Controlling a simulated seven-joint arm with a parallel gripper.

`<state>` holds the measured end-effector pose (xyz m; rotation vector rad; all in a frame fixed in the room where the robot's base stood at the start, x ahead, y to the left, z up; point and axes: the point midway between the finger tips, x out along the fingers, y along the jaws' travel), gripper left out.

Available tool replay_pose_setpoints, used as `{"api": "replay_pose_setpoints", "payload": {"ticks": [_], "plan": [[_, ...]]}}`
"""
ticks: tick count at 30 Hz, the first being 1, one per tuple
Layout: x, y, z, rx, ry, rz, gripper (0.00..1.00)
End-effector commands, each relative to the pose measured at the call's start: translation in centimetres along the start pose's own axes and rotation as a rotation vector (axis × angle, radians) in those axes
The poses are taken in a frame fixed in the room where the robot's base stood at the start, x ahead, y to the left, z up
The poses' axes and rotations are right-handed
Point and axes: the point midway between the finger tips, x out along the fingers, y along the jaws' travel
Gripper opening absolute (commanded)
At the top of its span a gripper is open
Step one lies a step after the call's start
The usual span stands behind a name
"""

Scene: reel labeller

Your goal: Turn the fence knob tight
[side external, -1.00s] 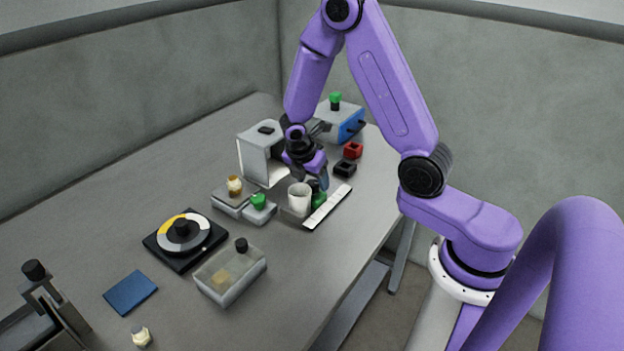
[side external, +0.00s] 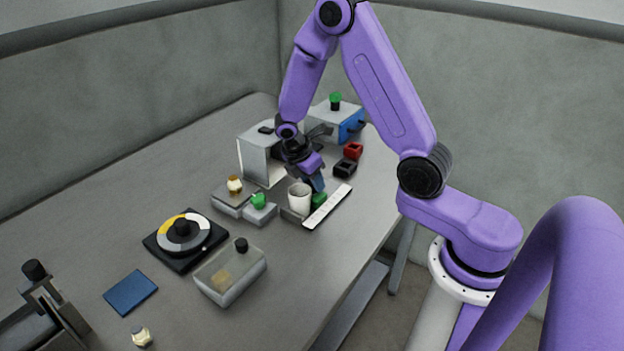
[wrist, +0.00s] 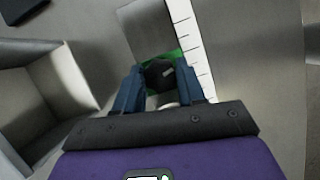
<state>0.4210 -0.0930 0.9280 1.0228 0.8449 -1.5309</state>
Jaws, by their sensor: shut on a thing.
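The fence knob is the dark knob (wrist: 158,74) with a pale mark on top, in the wrist view. It sits over a green part (wrist: 176,55) beside a white ruled strip (wrist: 190,45). My gripper (wrist: 157,82) has its blue fingers on either side of the knob and is shut on it. In the side view my gripper (side external: 314,184) points down at the green part (side external: 319,200), beside the white strip (side external: 328,207). The knob is hidden by the fingers there.
A white cup-like cylinder (side external: 299,196) stands close to the left of the fingers. A grey open box-shaped housing (side external: 258,160) stands behind left. Black (side external: 345,168) and red (side external: 353,150) small blocks lie behind right.

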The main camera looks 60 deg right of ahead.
Motion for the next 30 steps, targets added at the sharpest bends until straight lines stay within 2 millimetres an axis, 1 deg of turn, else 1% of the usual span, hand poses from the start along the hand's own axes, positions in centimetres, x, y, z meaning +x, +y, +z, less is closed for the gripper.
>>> {"api": "replay_pose_setpoints", "payload": {"ticks": [3, 6, 15, 16, 17, 18, 26, 30], "plan": [[-0.03, 0.13, 0.03, 0.090, -0.001, -0.035, 0.09], [-0.02, 0.07, 0.05, 0.128, -0.001, -0.053, 0.09], [-0.04, 0.06, 0.04, 0.134, -0.001, -0.055, 0.09], [-0.05, 0.06, 0.04, 0.134, -0.001, -0.055, 0.49], [-0.05, 0.06, 0.04, 0.133, -0.001, -0.055, 0.59], [-0.04, 0.06, 0.04, 0.133, -0.001, -0.055, 0.65], [-0.05, 0.05, 0.02, 0.133, 0.000, -0.055, 0.65], [-0.75, 0.19, 0.01, 0.134, 0.000, -0.051, 0.65]]}}
